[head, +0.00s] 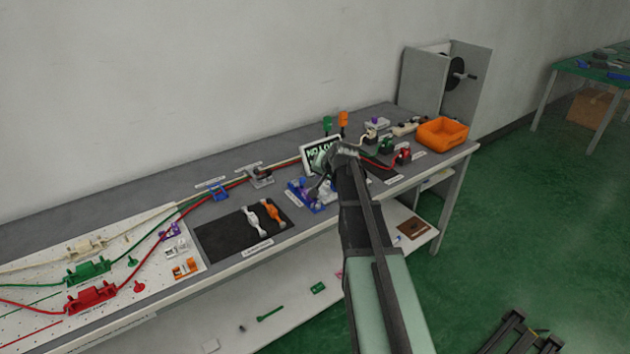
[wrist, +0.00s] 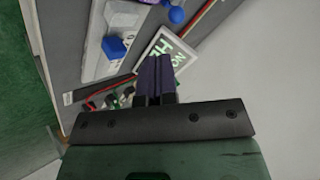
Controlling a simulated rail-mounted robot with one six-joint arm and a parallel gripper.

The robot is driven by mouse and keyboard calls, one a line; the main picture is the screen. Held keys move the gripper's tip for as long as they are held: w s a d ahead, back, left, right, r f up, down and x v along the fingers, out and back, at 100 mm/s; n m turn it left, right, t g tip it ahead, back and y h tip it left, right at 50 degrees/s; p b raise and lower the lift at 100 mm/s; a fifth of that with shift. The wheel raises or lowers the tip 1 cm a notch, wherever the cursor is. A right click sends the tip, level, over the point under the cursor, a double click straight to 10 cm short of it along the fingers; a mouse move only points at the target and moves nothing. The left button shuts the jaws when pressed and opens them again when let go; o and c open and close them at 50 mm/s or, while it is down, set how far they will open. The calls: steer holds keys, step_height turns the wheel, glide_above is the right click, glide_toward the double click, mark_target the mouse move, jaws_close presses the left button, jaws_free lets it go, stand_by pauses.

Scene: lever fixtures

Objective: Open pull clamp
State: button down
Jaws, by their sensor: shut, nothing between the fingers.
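My gripper (head: 322,172) is in front of the small lit sign, at the end of my arm over the right half of the bench. In the wrist view its dark fingers (wrist: 153,70) are together with nothing between them. A fixture with a blue base (head: 304,196) and pale metal parts sits just left of and below my gripper; my arm partly hides it. In the wrist view a pale fixture with a blue block (wrist: 115,47) and a blue ball knob (wrist: 176,15) lies beyond the fingertips, apart from them. I cannot tell which fixture is the pull clamp.
The lit sign (head: 318,154) stands close behind my gripper. A grey metal fixture (head: 259,176) and a dark mat (head: 222,240) with white and orange handles lie to the left. Red and green fixtures and an orange bin (head: 441,132) are to the right.

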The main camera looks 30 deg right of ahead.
mark_target(299, 181)
steer(key=b+x, duration=0.6)
steer(key=x, duration=0.3)
steer(key=shift+s+f+b, duration=0.1)
steer(key=shift+f+b, duration=0.1)
steer(key=shift+b, duration=0.15)
steer(key=shift+w+f, duration=0.25)
steer(key=shift+w, duration=0.1)
steer(key=shift+r, duration=0.1)
steer(key=shift+a+r, duration=0.1)
steer(key=shift+a, duration=0.05)
steer(key=shift+w+r, duration=0.15)
steer(key=shift+g+p, duration=0.3)
steer(key=shift+p, duration=0.15)
